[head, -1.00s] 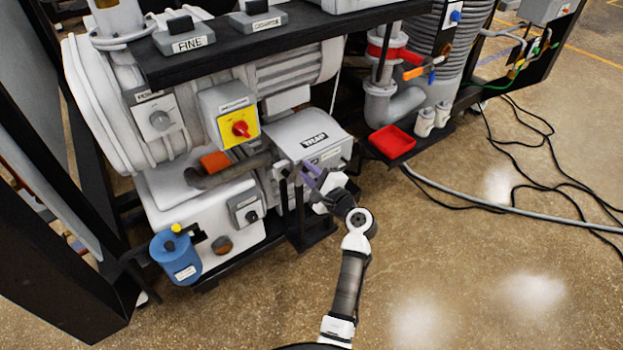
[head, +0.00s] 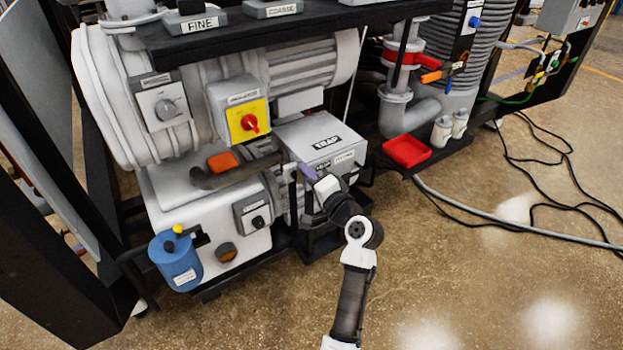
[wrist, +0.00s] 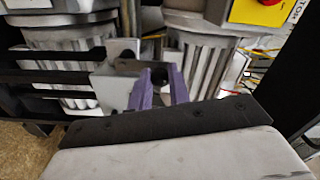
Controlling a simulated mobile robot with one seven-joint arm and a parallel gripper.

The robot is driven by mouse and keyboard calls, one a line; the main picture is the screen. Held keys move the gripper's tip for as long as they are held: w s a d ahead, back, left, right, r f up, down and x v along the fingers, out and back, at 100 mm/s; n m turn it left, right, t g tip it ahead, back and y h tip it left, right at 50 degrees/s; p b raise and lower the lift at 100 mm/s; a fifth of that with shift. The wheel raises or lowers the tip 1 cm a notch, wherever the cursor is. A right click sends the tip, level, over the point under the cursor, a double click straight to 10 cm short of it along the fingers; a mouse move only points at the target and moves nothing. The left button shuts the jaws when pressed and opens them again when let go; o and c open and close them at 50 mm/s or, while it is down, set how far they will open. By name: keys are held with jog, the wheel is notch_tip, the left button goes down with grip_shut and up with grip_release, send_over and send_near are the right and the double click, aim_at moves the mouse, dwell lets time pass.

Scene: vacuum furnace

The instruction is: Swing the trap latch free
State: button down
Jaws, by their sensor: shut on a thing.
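The trap (head: 318,138) is a grey box labelled TRAP, low on the frame beside the pump. My gripper (head: 306,170) is at the trap's front left edge, and its purple fingers are partly hidden by my wrist. In the wrist view, the purple fingers of my gripper (wrist: 160,82) are closed around a small dark piece, which looks like the trap latch (wrist: 130,66), beside a light metal block. The fingers hide much of it.
A yellow plate with a red knob (head: 249,121) is above and left of the trap. A red tray (head: 406,152) lies to the right. A blue canister (head: 176,262) stands at the lower left. Cables cross the floor at right; the front floor is clear.

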jog(key=shift+s+a+n, duration=0.1)
jog(key=shift+n, duration=0.2)
jog(key=c, duration=1.3)
grip_release()
jog(key=b+v, duration=0.2)
jog(key=v, duration=1.1)
jog(key=shift+s+d, duration=0.25)
jog(key=shift+s, duration=0.1)
